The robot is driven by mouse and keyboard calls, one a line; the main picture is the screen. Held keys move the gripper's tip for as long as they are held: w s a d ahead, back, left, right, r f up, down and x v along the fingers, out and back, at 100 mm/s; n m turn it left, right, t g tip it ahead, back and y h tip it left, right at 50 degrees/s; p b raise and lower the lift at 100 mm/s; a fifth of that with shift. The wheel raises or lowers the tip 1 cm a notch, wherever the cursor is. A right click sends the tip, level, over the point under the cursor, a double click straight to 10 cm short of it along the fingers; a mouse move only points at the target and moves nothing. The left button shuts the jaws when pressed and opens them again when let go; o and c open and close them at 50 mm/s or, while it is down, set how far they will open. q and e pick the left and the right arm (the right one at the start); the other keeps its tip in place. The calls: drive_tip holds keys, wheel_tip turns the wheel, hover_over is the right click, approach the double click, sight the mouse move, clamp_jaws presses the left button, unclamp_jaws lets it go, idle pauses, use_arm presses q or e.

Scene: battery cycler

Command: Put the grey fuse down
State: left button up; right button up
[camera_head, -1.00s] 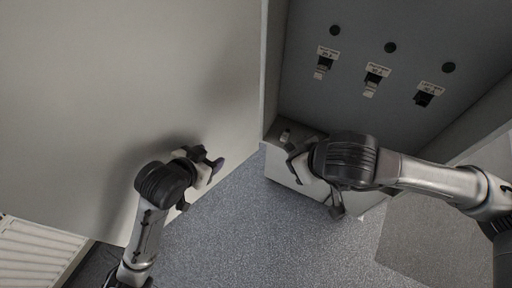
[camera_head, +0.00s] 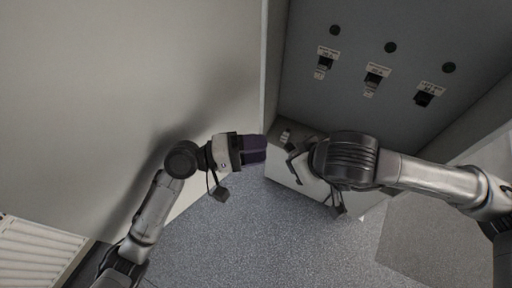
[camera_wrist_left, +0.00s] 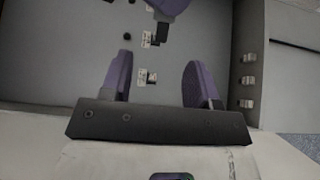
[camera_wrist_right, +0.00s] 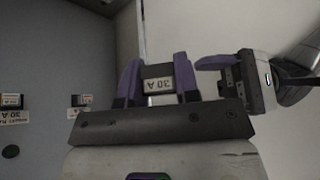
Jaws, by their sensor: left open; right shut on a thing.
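The grey fuse (camera_wrist_right: 158,80), with a white 30 A label, is held between the purple fingers of my right gripper (camera_wrist_right: 158,70) in the right wrist view. In the head view my right gripper (camera_head: 303,165) is by the front of the cabinet's lower ledge, and the fuse there is hidden. My left gripper (camera_head: 252,148) is open just left of it. Its spread fingers (camera_wrist_left: 160,82) show nothing between them in the left wrist view. The left gripper (camera_wrist_right: 212,72) also shows close beside the right one in the right wrist view, apart from the fuse.
The cabinet's back panel carries three labelled sockets: left (camera_head: 325,63), middle (camera_head: 374,78) and right (camera_head: 424,98). The ledge (camera_head: 310,133) has a small pale item (camera_head: 285,136) on it. The large open door panel (camera_head: 120,80) stands at left. The floor (camera_head: 270,240) is clear.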

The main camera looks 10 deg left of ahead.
sight(290, 145)
use_arm(q)
drive_tip(key=shift+x, duration=3.7)
drive_tip(key=shift+c, duration=0.3)
drive_tip(key=c, duration=0.9)
drive_tip(key=shift+c, duration=0.3)
use_arm(e)
drive_tip(key=o, duration=0.8)
